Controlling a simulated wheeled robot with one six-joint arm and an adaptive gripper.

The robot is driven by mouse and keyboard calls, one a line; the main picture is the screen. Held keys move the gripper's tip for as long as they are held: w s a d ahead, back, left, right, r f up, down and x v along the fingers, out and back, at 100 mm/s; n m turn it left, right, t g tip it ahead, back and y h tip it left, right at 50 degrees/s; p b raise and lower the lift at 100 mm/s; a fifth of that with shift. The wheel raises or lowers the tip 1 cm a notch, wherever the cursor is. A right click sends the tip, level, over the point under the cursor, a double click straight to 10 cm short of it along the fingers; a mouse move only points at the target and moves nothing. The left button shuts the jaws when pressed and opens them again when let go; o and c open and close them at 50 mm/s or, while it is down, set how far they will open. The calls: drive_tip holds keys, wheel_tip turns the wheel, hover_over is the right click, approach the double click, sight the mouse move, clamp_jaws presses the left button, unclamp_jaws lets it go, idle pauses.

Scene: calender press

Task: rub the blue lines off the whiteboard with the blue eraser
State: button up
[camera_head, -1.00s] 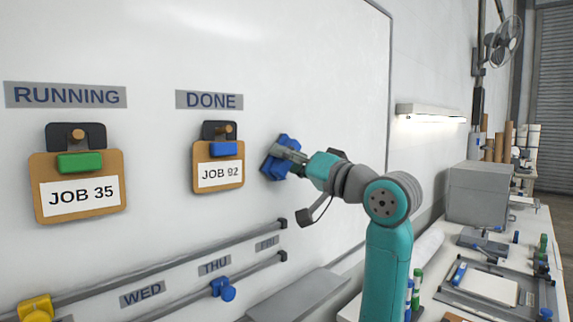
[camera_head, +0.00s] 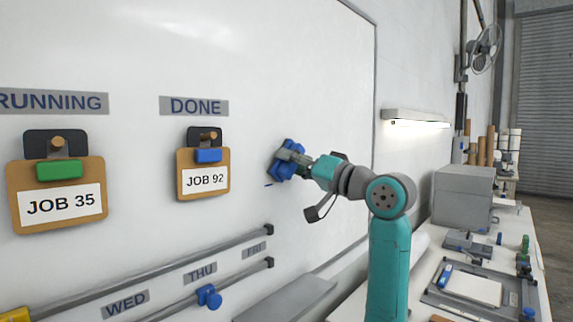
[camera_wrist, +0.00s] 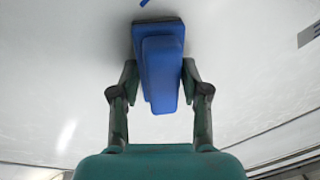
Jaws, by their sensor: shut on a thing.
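My gripper (camera_wrist: 160,85) is shut on the blue eraser (camera_wrist: 160,62), with one finger on each side of its handle. In the head view the eraser (camera_head: 284,160) is at the whiteboard (camera_head: 310,60), right of the DONE sign; its dark pad looks to be against the board. A short blue line (camera_head: 268,185) shows on the board just left of and below the eraser. In the wrist view a bit of blue line (camera_wrist: 144,3) shows at the top edge, past the eraser. Any line behind the eraser is hidden.
Clipboards marked JOB 92 (camera_head: 189,192) and JOB 35 (camera_head: 18,195) hang to the left. Rails (camera_head: 180,266) with a blue knob (camera_head: 209,296) run below. A ledge (camera_head: 285,299) juts out under the board. A cluttered bench stands right.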

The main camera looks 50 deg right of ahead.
drive_tip(key=d, duration=0.7)
drive_tip(key=shift+w, duration=0.2)
idle(0.5)
drive_tip(key=s, duration=0.6)
idle(0.5)
drive_tip(key=shift+d, duration=0.1)
drive_tip(key=s, duration=0.3)
idle(0.4)
idle(0.4)
